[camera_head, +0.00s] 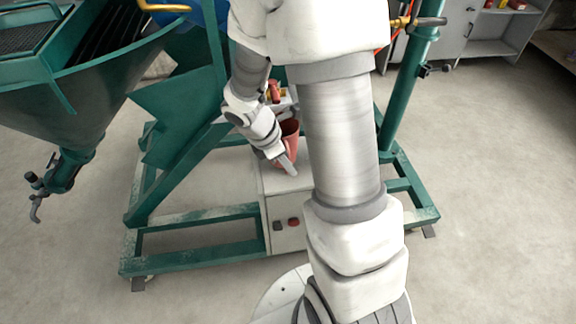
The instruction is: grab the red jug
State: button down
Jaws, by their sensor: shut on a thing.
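The red jug (291,134) stands on top of a white control box in the middle of the view. My gripper (287,165) reaches down to it from the upper left and is shut on it. A light finger shows in front of the jug's lower part. The jug's handle and right side are partly hidden by my gripper and my arm. I cannot tell exactly which part of the jug is between the fingers.
The white box (287,232) has a dark and a red button on its front. A green steel frame (190,263) surrounds it. A green hopper (85,95) hangs at upper left. Grey shelves (490,35) stand at the back right. The floor (495,180) at right is clear.

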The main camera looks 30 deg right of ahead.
jog(key=s+a+r+p, duration=0.4)
jog(key=s+a+r, duration=0.2)
jog(key=s, duration=0.3)
jog(key=shift+s+a+r, duration=0.2)
jog(key=shift+a+r, duration=0.1)
jog(key=shift+r, duration=0.5)
